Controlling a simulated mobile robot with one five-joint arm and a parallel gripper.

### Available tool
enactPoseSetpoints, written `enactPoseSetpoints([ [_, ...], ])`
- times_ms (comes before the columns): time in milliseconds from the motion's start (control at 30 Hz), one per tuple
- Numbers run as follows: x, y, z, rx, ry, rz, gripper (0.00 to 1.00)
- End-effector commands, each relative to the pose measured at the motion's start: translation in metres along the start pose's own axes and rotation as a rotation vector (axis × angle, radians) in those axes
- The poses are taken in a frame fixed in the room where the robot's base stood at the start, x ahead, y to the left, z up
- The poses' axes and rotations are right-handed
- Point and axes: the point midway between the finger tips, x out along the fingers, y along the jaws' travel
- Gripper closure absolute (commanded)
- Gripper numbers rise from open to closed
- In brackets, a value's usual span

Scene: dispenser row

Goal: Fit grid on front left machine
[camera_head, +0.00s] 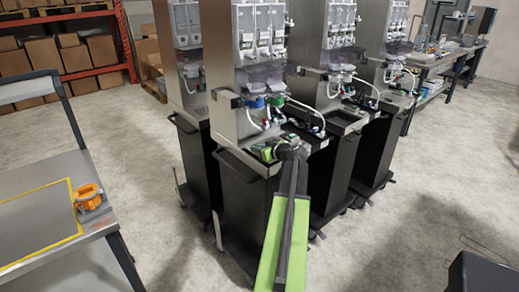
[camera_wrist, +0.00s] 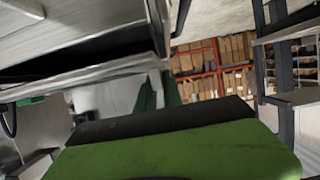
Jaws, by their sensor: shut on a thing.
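The front left machine (camera_head: 258,75) is a tall silver dispenser on a dark cabinet, with clear containers at the top and blue and green fittings with hoses below. My gripper (camera_head: 266,151), green and dark, is at the front ledge of this machine, below the fittings. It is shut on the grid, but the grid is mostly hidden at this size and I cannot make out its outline. I cannot tell whether the grid touches its seat. The wrist view is tilted, with a grey metal panel (camera_wrist: 95,50) close at the upper left.
More dispensers (camera_head: 338,60) stand close behind and to the right. A metal table (camera_head: 30,215) at the left carries an orange holder (camera_head: 90,198) beside a yellow outline. Shelves with boxes (camera_head: 45,55) stand at the back left. The floor at the right is mostly clear.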

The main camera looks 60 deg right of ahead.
Motion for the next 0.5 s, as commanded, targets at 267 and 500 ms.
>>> enactPoseSetpoints([
  [267, -0.0014, 0.0, 0.0003, 0.0, 0.0, 0.0, 1.0],
  [500, -0.0003, 0.0, 0.0033, 0.0, 0.0, 0.0, 1.0],
])
